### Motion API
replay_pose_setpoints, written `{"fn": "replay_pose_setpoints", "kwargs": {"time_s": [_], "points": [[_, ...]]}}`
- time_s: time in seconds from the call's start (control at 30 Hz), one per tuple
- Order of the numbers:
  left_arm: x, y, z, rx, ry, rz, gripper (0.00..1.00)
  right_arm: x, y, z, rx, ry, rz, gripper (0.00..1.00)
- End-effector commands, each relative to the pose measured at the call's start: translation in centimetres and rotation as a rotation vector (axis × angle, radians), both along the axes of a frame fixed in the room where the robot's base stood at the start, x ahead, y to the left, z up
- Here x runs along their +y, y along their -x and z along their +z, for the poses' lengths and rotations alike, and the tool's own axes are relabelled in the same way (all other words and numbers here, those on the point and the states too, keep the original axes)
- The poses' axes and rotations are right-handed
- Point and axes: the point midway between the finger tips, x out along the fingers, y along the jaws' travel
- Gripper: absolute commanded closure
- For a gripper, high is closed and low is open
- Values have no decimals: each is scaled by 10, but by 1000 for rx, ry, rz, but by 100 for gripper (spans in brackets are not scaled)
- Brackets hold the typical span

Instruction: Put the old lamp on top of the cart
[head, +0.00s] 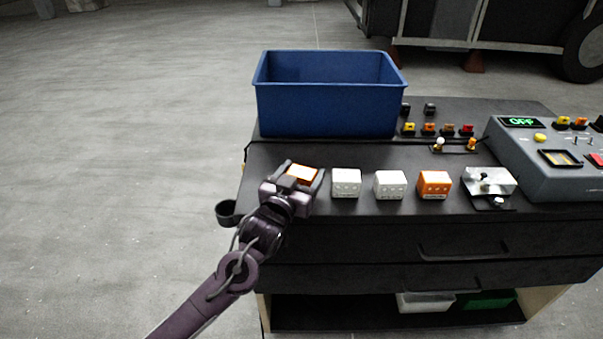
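The black cart (330,155) stands at centre right, and its top carries several cube-shaped lamps. My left gripper (301,175) is at the left front of the cart top, with its fingers on both sides of an orange lamp with a pale face (301,172). The fingers look closed on this lamp. Whether it touches the cart top is hidden by the gripper. To its right stand a white lamp (346,183), a second white lamp (390,185) and an orange lamp (434,185). Which lamp is the old one is not marked. My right gripper is out of view.
A blue bin (328,108) stands at the cart's back left. A metal fixture (488,182) and a grey test box (545,165) with an "OFF" display are on the right. Small coloured connectors (429,129) lie behind the lamps. A dark cup holder (227,213) juts from the left side.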

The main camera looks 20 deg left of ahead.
Motion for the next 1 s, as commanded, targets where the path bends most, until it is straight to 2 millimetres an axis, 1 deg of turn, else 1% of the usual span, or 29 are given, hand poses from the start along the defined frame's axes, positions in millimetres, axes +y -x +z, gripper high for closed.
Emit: {"fn": "replay_pose_setpoints", "kwargs": {"time_s": [0.03,0.1,0.33,0.4,0.47,0.57,0.67,0.8,0.9,1.0], "points": [[0,0,0,0,0,0,26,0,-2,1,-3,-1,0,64],[0,0,0,0,0,0,20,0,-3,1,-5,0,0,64],[0,0,1,0,0,0,20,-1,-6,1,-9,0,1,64],[0,0,3,-1,0,0,20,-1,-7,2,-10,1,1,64],[0,4,2,1,0,0,20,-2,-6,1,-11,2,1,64],[2,18,1,3,1,-1,20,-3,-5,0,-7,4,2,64],[4,38,1,3,1,0,20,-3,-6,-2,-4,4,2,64],[7,68,0,4,0,-1,20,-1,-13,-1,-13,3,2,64],[10,87,1,4,1,-1,20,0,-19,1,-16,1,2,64],[12,102,1,4,0,0,20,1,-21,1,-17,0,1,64]]}}
